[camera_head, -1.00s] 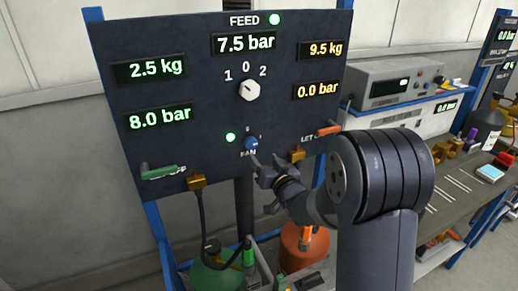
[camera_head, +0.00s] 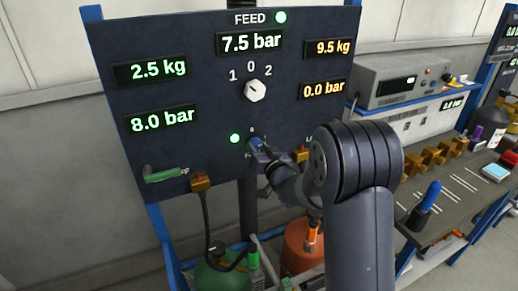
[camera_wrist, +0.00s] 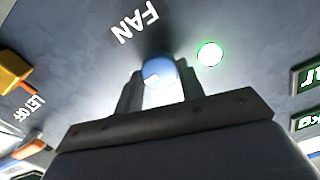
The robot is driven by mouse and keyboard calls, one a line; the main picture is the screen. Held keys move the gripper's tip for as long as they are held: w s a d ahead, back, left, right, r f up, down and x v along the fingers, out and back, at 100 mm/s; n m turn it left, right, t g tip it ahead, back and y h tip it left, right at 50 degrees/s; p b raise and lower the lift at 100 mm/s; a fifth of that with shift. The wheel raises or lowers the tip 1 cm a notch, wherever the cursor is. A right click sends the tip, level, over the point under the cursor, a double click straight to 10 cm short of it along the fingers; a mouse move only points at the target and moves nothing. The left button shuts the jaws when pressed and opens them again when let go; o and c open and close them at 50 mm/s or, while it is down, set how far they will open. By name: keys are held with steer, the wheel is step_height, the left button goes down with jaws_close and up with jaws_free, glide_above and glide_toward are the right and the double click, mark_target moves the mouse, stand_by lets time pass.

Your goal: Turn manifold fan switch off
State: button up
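The manifold fan switch is a round blue knob (camera_head: 255,145) low on the dark panel, mostly behind my gripper in the head view. The wrist view shows the blue knob (camera_wrist: 159,73) with a pale mark, under the FAN label. My gripper (camera_wrist: 159,82) has one finger on each side of the knob, very close to it. Whether the fingers press on it cannot be told. In the head view my gripper (camera_head: 262,158) is at the knob, partly hidden by my arm. The green light (camera_head: 234,138) beside the knob is lit; it also shows in the wrist view (camera_wrist: 210,54).
A white selector knob (camera_head: 256,91) sits above, pointer near 0. A green-handled valve (camera_head: 163,174) is at lower left; a brass fitting (camera_head: 302,153) is right of my gripper. A bench with instruments stands at right. Gas cylinders stand below the panel.

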steer(key=c, duration=0.4)
steer(key=shift+f+n+b, duration=0.2)
steer(key=shift+n+b, duration=0.1)
steer(key=shift+b, duration=0.5)
steer(key=n+b, duration=0.1)
steer(key=b, duration=0.2)
steer(key=shift+f+n+b, duration=0.15)
steer(key=shift+n+b, duration=0.15)
steer(key=shift+b, duration=0.05)
steer(key=n+b, duration=0.4)
steer(key=b, duration=0.3)
steer(key=shift+n, duration=0.3)
steer(key=n+b, duration=0.6)
steer(key=n, duration=0.1)
steer(key=n+b, duration=0.1)
steer(key=n, duration=0.1)
steer(key=n+b, duration=0.1)
steer(key=n, duration=0.1)
steer(key=shift+r+b, duration=0.25)
steer(key=shift+b, duration=0.1)
